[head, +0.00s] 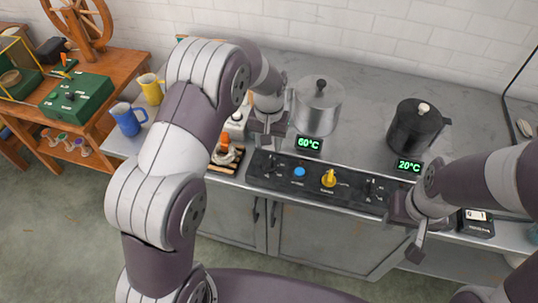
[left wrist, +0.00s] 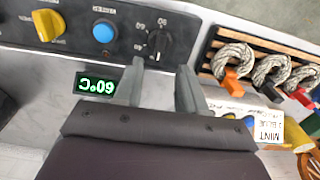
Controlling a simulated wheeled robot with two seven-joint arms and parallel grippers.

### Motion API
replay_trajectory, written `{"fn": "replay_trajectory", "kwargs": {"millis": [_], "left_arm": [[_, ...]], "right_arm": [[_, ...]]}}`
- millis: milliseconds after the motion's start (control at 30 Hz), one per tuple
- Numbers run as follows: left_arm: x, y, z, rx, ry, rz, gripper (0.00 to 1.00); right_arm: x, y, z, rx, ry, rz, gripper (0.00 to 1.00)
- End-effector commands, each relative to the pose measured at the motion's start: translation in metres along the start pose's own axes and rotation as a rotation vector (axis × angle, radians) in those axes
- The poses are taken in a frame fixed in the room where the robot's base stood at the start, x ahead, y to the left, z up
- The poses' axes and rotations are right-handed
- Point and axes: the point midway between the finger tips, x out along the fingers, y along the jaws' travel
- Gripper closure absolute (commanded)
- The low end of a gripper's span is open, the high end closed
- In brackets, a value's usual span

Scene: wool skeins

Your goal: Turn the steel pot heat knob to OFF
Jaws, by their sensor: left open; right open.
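The steel pot (head: 318,108) stands at the back of the counter, with a green 60°C display (head: 309,143) in front of it. The black dial knob on the left of the control panel (head: 345,197) shows in the left wrist view (left wrist: 158,42), ringed by small numbers; its exact setting is too small to read. My left gripper (head: 268,138) is open above the panel's left end; in the left wrist view its fingertips (left wrist: 161,68) are just short of this knob, with nothing between them. My right gripper (head: 402,222) is open and empty by the panel's right end.
A blue button (head: 299,171) and yellow knob (head: 328,178) sit on the panel right of that knob. A black pot (head: 415,128) stands behind a 20°C display (head: 410,166). Skeins on a rack (left wrist: 268,68), a blue jug (head: 127,120) and a yellow jug (head: 151,89) are at left.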

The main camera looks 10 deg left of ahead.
Motion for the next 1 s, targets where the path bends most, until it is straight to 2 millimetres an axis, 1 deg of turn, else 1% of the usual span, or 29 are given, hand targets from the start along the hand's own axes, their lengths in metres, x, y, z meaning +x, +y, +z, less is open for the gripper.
{"fn": "replay_trajectory", "kwargs": {"millis": [33,133,233,333,800,867,900,933,967,1000], "left_arm": [[-0.011,0.000,-0.001,0.000,0.004,0.000,0.60],[-0.033,0.000,0.000,0.000,0.003,0.000,0.60],[-0.047,0.000,0.000,0.000,0.001,0.000,0.60],[-0.053,0.000,0.000,0.000,-0.001,0.000,0.60],[-0.054,0.000,0.000,0.002,0.000,0.000,0.60],[-0.053,0.000,-0.005,0.013,0.027,0.003,0.60],[-0.043,0.000,0.003,0.022,0.022,0.002,0.60],[-0.037,-0.001,0.012,0.029,0.019,0.002,0.60],[-0.035,-0.003,0.021,0.036,0.021,0.002,0.60],[-0.034,-0.006,0.038,0.043,0.024,0.003,0.60]], "right_arm": [[0.004,0.000,0.001,0.000,0.000,0.000,0.57],[0.006,0.000,0.001,0.000,0.000,0.000,0.57],[0.007,0.000,0.001,0.000,0.000,0.000,0.57],[0.007,0.000,0.001,0.000,0.000,0.000,0.57],[0.007,0.000,0.001,0.000,0.000,0.000,0.57],[0.007,0.000,0.001,0.000,0.000,0.000,0.57],[0.007,0.000,0.001,0.000,0.000,0.000,0.57],[0.007,0.000,0.001,0.000,0.000,0.000,0.57],[0.006,0.000,0.001,0.000,0.000,0.000,0.57],[0.006,0.000,0.001,0.000,0.000,0.000,0.57]]}}
